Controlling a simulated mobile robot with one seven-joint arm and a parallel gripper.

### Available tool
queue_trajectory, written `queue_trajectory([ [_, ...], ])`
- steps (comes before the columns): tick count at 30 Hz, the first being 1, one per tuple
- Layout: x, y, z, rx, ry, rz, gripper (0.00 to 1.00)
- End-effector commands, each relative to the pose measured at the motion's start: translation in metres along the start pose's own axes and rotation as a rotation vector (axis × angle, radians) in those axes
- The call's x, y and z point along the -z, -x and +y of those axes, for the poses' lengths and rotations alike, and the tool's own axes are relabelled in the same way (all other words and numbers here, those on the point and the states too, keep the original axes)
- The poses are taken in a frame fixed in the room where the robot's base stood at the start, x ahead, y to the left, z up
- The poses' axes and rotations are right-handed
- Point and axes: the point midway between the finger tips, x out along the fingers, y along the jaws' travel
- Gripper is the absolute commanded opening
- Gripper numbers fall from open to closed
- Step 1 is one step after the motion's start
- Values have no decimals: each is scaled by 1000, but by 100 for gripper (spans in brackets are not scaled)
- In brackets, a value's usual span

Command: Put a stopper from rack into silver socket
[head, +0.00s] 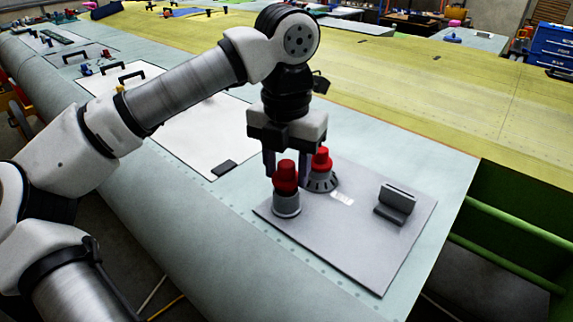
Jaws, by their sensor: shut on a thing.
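My gripper (287,172) points straight down over the grey plate and is shut on a red stopper (285,176). One finger shows at each side of this stopper. The stopper stands upright at the silver socket (287,206), and its lower end meets the socket's top; how deep it sits is hidden. A second red stopper (322,159) stands upright in a dark ribbed socket (320,183), just behind and right of my gripper. A dark grey stepped block (397,200), possibly the rack, stands at the right of the plate with no stopper visible on it.
The grey plate (375,255) lies on a pale green wing surface and has free room at its front and right. A white label (342,198) lies between the sockets and the block. A white panel (205,145) with a black handle lies to the left.

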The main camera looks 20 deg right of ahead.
Motion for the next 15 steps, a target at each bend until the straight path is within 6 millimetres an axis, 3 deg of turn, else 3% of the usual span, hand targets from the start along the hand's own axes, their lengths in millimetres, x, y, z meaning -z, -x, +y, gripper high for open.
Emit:
queue_trajectory([
  [15, 0, -11, 0, 0, 0, 0, 21],
])
